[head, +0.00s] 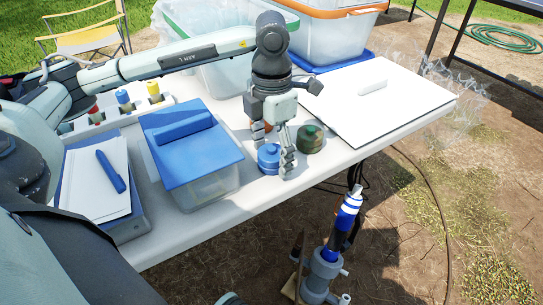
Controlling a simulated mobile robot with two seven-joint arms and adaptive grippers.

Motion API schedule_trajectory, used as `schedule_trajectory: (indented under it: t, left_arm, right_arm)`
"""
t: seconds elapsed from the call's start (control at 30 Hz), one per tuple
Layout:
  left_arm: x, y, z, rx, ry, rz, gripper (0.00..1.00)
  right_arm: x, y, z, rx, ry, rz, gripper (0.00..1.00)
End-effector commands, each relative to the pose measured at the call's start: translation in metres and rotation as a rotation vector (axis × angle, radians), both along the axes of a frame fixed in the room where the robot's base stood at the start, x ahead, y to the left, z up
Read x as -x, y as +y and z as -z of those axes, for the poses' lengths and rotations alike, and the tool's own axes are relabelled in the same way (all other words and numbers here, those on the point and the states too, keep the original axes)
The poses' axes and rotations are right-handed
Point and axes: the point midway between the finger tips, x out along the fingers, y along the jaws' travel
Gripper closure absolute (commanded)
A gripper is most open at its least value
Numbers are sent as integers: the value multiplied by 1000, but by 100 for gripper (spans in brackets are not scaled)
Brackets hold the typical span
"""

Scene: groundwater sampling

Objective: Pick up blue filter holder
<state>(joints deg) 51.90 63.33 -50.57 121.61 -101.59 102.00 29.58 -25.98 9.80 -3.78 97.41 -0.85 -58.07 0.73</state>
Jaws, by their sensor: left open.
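The blue filter holder (268,160) is a small, round, stepped disc standing on the white table near its front edge. My left gripper (274,154) points down over it with its fingers apart. One finger is behind the holder and the other is at its right side, partly covering it. I cannot tell whether the fingers touch it. A dark green filter holder (310,139) stands just to the right of the gripper. An orange-red item behind the gripper is mostly hidden. My right gripper is not in view.
A clear box with a blue lid (190,148) stands left of the gripper. A white board (385,98) lies at the right. Large bins (335,40) stand behind. A bottle with blue bands (346,212) stands upright in a grey pipe (322,270) below the table's front edge.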

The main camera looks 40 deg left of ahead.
Motion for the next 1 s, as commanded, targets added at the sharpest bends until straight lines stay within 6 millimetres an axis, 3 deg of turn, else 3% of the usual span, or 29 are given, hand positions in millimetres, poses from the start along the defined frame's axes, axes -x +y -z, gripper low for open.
schedule_trajectory:
  t: [0.27, 0.7, 1.0]
  left_arm:
    - [0, 0, 4, -1, 0, 0, 30]
    - [0, 0, 3, -1, 0, 0, 82]
    - [-1, 0, -4, 1, -4, 0, 82]
  right_arm:
    - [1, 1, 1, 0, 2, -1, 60]
    - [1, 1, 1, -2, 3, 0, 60]
    - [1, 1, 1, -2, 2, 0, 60]
